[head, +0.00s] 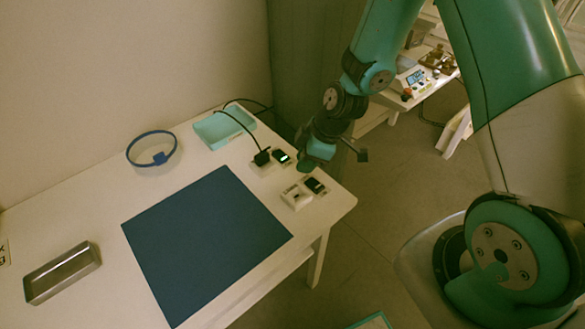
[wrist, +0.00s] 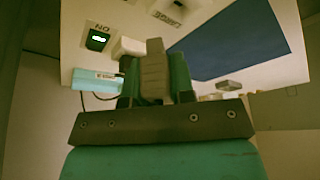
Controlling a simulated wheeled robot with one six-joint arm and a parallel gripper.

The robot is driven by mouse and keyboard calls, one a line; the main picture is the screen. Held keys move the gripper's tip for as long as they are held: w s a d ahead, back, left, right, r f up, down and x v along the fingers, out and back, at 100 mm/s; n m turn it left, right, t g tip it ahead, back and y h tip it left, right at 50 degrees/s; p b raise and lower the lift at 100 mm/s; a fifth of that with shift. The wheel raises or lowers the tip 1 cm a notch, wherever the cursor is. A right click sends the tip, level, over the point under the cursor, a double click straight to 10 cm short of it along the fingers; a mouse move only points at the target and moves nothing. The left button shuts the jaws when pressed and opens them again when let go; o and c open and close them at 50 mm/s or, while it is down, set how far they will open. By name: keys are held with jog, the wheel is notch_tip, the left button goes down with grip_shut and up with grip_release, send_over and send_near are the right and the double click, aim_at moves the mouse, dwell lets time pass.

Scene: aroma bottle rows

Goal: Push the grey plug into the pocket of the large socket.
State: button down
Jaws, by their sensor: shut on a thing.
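My gripper (head: 308,162) hangs over the right end of the table, above the socket area. In the wrist view its fingers (wrist: 154,88) are shut on the grey plug (wrist: 153,66), which stands upright between them. The plug cannot be made out in the head view. A white socket block (head: 296,198) with a dark display (head: 315,186) sits near the table's right corner. In the wrist view a label reading "LARGE" (wrist: 170,19) shows at the top. Its socket's pocket is not clearly visible. The plug looks clear of the sockets, but its height is hard to judge.
A teal tray (head: 224,128) and blue ring (head: 152,149) lie behind. A blue mat (head: 205,240) covers the middle; a metal tray (head: 62,273) is at left.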

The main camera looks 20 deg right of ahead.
aim_at(291, 198)
jog(key=a+n+g, duration=0.1)
jog(key=n, duration=0.2)
jog(key=s+a+n+g, duration=0.1)
jog(key=n, duration=0.1)
jog(key=s+a+n+g, duration=0.1)
jog(key=n, duration=0.2)
jog(key=shift+a+r+n, duration=0.3)
jog(key=shift+a+r, duration=0.05)
jog(key=shift+b, duration=0.3)
jog(key=shift+f+b, duration=2.3)
jog(key=shift+f, duration=0.6)
jog(key=shift+f+b, duration=0.7)
jog(key=shift+f, duration=0.05)
jog(key=c, duration=0.9)
grip_release()
